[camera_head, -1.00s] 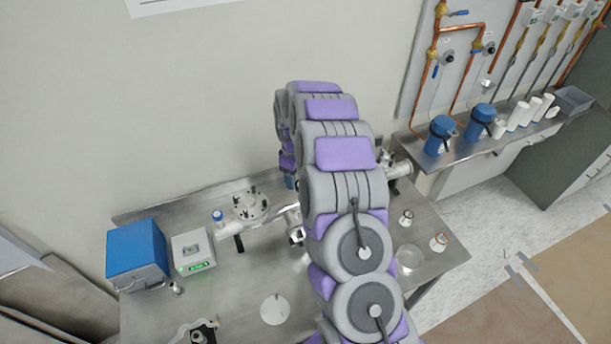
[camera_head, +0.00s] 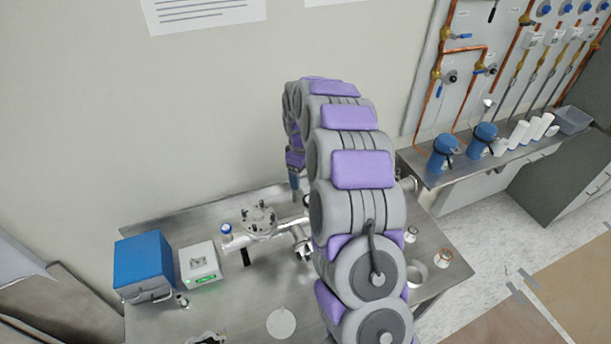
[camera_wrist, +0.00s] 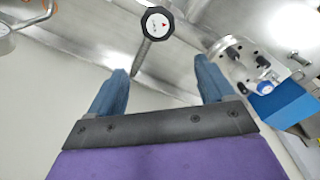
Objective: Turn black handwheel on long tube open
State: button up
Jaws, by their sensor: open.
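The black handwheel (camera_wrist: 158,24) with a white face and a small red mark shows at the top middle of the wrist view. A ribbed metal stem (camera_wrist: 141,55) runs from it down between my fingers. My gripper (camera_wrist: 157,67) is open, its two blue fingers on either side of the stem's line. The wheel appears beyond the fingertips, apart from them, and nothing is held. In the head view my arm hides most of the wheel's surroundings. The metal tube assembly (camera_head: 290,228) lies on the bench, partly behind my arm, and my blue fingers (camera_head: 295,188) hang near its back side.
A round bolted flange (camera_head: 258,220) stands left of my arm, and also shows at right in the wrist view (camera_wrist: 245,62). A blue box (camera_head: 143,266) and a white meter (camera_head: 200,262) sit at the bench's left. The wall is close behind.

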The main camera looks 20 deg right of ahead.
notch_tip(320, 180, up, 11)
jog(key=d+p, duration=0.2)
jog(key=p, duration=0.1)
dwell(1.5)
jog(key=shift+a, duration=0.1)
